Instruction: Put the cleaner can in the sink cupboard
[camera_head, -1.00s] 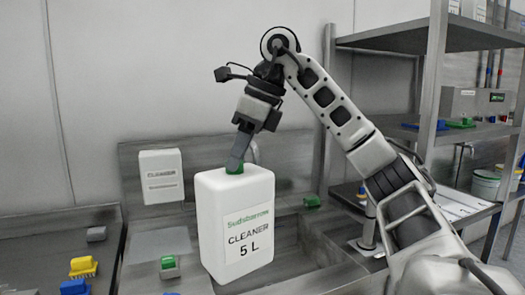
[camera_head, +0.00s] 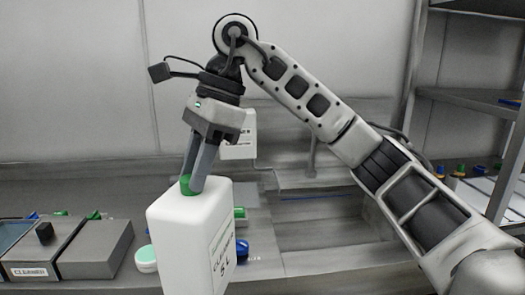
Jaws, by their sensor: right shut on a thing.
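The white cleaner can (camera_head: 183,236) hangs upright, slightly turned, from my right gripper (camera_head: 192,182). Its label reads CLEANER 5 L and faces to the right. The gripper's fingers are shut on the green cap at the top of the can. The lower end of the can runs out of the bottom of the picture, so what lies under it is hidden. The sink cupboard cannot be made out. My left gripper is not in view.
Behind the can is a steel counter with a backsplash. A grey box marked CLEANER (camera_head: 40,258) sits at the left, and a round white-and-green item (camera_head: 147,259) beside the can. A blue item (camera_head: 241,250) is to its right. A metal shelf rack (camera_head: 470,97) stands at the right.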

